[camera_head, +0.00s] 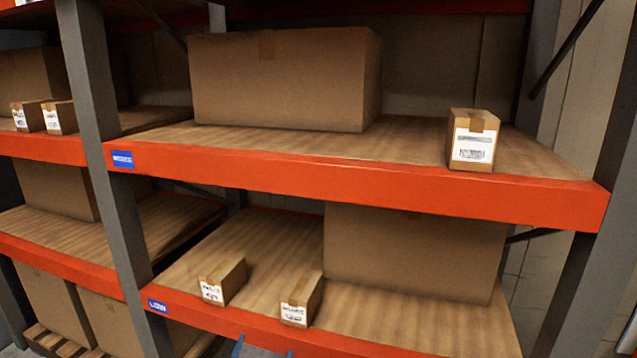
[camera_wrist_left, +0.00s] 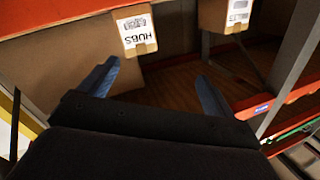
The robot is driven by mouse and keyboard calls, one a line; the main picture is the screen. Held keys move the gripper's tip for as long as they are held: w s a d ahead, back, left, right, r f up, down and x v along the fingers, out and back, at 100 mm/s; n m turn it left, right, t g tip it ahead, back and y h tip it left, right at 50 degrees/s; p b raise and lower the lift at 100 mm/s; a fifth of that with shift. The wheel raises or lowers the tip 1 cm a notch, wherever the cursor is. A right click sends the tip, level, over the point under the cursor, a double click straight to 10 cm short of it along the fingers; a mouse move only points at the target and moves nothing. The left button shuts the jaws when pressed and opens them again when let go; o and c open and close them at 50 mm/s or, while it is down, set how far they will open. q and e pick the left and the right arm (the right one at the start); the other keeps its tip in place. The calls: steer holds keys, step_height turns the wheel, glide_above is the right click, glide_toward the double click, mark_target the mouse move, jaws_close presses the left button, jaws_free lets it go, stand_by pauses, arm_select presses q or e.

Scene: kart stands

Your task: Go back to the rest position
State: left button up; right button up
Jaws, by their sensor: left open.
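My left gripper (camera_head: 263,351) shows only as two blue fingertips at the bottom edge of the head view, in front of the lower shelf's orange beam. In the left wrist view my left gripper (camera_wrist_left: 155,88) is open, its blue fingers wide apart with nothing between them. A small box labelled HUBS (camera_wrist_left: 137,31) is beyond the fingers at the top of that view, apart from them. My right gripper is in neither view.
Two small labelled boxes, one left (camera_head: 223,281) and one right (camera_head: 302,299), stand on the lower shelf (camera_head: 375,318). Another small box (camera_head: 473,140) and a large carton (camera_head: 280,80) stand on the upper shelf. A grey upright (camera_head: 106,150) rises at left.

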arm_select(q)
steer(key=s+a+f+n+g+p, duration=0.1)
steer(key=s+f+g, duration=0.6)
steer(key=s, duration=0.8)
steer(key=s+a+f+n+g+p, duration=0.1)
steer(key=s+f+g+p, duration=0.1)
steer(key=s+f+g, duration=0.6)
steer(key=s+f, duration=0.5)
steer(key=s, duration=0.2)
steer(key=shift+s+a+f+n+h, duration=0.2)
steer(key=shift+n+h, duration=0.1)
steer(key=shift+h, duration=0.1)
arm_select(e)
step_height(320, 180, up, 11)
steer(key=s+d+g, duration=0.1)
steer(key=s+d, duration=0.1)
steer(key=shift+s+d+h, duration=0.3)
